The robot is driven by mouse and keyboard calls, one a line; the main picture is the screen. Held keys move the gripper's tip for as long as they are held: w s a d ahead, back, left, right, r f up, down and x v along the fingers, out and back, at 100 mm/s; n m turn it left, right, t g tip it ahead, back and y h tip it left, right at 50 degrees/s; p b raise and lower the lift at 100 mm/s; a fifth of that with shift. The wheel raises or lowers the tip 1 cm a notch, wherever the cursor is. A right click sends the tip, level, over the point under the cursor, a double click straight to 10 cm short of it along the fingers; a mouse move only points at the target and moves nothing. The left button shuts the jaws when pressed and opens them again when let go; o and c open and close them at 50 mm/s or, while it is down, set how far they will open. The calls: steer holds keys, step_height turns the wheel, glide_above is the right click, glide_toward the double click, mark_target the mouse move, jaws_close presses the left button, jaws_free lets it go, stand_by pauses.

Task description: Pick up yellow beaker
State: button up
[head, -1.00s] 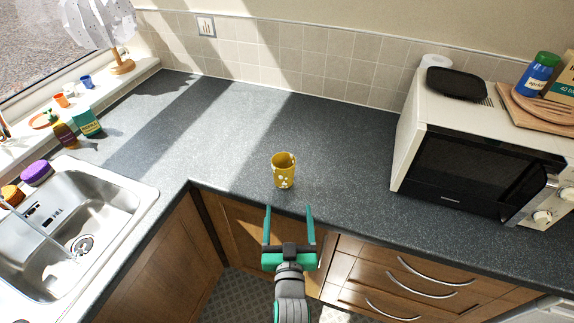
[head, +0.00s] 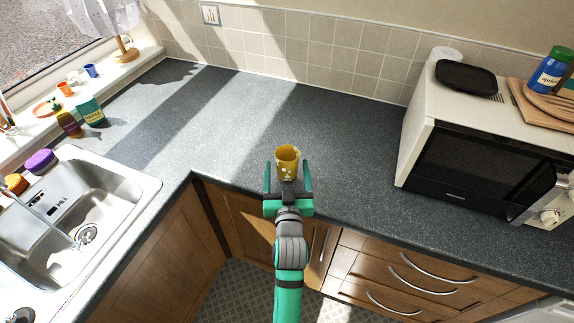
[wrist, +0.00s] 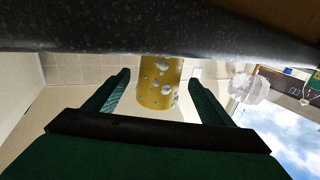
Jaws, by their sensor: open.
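The yellow beaker (head: 287,160) with pale spots stands upright on the dark countertop, near its front edge. My gripper (head: 287,168) is open, with one finger on each side of the beaker in the head view. In the wrist view the beaker (wrist: 159,84) shows between the two green fingers (wrist: 160,92), with a visible gap on either side. That view appears upside down, with the counter (wrist: 130,35) along the top. The beaker's lower part is hidden by my gripper in the head view.
A microwave (head: 470,165) stands on the right, with a black dish (head: 467,77) on top. A sink (head: 75,215) is at the left, with small items on the windowsill behind it. The counter (head: 250,110) around the beaker is clear.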

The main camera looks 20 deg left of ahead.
mark_target(287, 169)
steer(key=shift+x, duration=1.55)
steer(key=c, duration=1.1)
steer(key=shift+r, duration=0.1)
